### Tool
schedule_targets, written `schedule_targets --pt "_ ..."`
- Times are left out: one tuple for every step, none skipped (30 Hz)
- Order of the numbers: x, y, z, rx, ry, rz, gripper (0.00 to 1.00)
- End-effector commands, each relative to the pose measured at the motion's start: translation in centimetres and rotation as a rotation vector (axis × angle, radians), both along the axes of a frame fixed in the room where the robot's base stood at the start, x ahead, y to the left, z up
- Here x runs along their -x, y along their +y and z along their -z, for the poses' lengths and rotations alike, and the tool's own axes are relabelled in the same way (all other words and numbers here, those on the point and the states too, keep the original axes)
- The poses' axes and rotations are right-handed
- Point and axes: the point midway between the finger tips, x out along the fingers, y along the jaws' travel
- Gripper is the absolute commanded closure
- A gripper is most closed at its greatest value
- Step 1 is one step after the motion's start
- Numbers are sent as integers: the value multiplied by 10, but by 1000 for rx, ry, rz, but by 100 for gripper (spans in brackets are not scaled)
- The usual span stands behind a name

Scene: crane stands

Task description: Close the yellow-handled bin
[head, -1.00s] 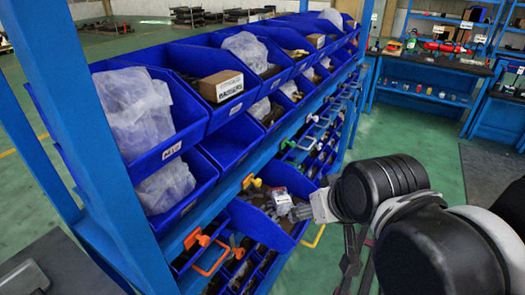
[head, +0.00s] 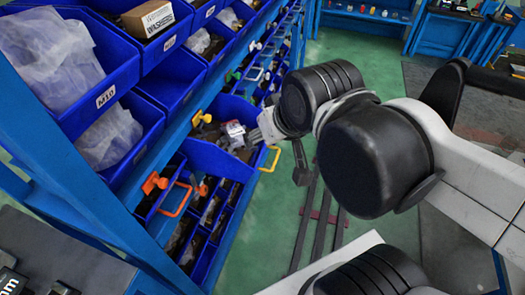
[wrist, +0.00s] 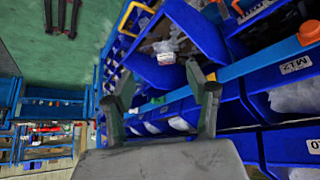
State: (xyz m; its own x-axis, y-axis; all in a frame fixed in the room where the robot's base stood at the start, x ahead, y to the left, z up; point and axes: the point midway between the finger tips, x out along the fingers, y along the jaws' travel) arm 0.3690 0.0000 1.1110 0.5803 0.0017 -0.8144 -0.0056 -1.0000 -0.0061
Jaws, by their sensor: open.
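The yellow-handled bin (head: 212,158) is a blue drawer-like bin on the lower rack, sticking out past its neighbours, with dark parts and a pale labelled packet inside. Its yellow handle (head: 270,158) is on its front. My gripper (head: 256,133) is by the bin's right side, near the packet; contact cannot be told. In the wrist view, my gripper (wrist: 160,95) has its two fingers spread with nothing seen between them. The bin (wrist: 150,72) lies beyond the fingers, and its yellow handle (wrist: 130,14) is at the top.
An orange-handled bin (head: 175,200) is nearer, with an orange knob (head: 155,182) on the rail. A yellow knob (head: 201,118) is above the yellow-handled bin. Upper blue bins hold bags and a cardboard box (head: 148,18). Green floor (head: 275,210) is open to the right.

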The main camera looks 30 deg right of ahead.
Motion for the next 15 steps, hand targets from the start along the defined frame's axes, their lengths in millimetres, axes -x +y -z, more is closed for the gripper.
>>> schedule_targets --pt "-1 -1 2 -16 5 17 56" --pt "-2 -1 3 -33 11 34 60" --pt "-5 -2 5 -65 21 67 65" --pt "-7 -3 8 -98 32 99 69" --pt "-9 -4 11 -134 44 136 73" --pt "-13 -5 15 -194 63 196 79" --pt "-16 -6 18 -243 80 244 83" --pt "-20 -7 21 -296 97 296 87" --pt "-25 -9 26 -369 121 368 92" --pt "-29 -10 29 -424 141 421 96" --pt "-33 -11 32 -479 159 475 100" --pt "-39 -13 35 -552 184 544 100" --pt "-43 -14 38 -606 204 594 100" --pt "-47 -16 40 -659 223 645 100" --pt "-53 -19 44 -730 250 711 100"
